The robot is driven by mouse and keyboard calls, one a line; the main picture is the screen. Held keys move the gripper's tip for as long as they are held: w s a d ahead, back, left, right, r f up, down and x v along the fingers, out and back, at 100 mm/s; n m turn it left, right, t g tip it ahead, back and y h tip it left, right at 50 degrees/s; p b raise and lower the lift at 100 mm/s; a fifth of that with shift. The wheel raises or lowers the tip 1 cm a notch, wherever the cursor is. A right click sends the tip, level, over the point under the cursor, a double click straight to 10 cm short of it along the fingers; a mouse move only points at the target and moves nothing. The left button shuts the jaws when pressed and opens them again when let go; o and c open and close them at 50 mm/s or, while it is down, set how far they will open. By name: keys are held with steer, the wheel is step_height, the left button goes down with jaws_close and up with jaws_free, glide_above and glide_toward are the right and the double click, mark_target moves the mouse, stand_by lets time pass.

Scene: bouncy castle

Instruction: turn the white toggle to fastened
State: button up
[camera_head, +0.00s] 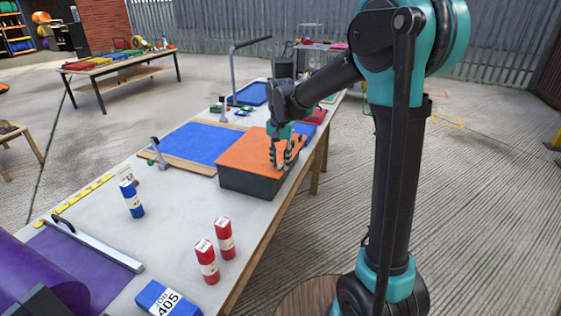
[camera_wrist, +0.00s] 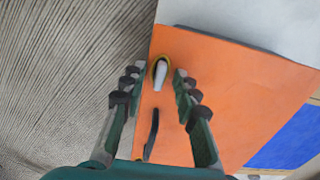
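The white toggle (camera_wrist: 160,75) shows in the wrist view, set in a dark, yellow-edged oval on the orange top (camera_wrist: 235,90) of a box. In the head view the box (camera_head: 246,183) has an orange top and dark sides and stands on the long table; the toggle is hidden there by my gripper. My gripper (camera_wrist: 153,82) is open, with one finger on each side of the toggle and a gap to both. In the head view my gripper (camera_head: 287,160) points down at the box's right part. Whether the fingertips touch the top cannot be told.
A dark curved strip (camera_wrist: 152,135) lies on the orange top between my fingers. A blue mat (camera_head: 200,143) lies left of the box. Red cylinders (camera_head: 225,238), a blue cylinder (camera_head: 131,198) and a purple roll (camera_head: 35,275) are nearer. Open floor (camera_head: 480,200) lies right of the table.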

steer(key=shift+c, duration=0.5)
jaws_close()
steer(key=shift+n, duration=0.4)
steer(key=n, duration=0.3)
steer(key=shift+n, duration=0.4)
steer(key=n, duration=1.3)
steer(key=shift+n, duration=0.3)
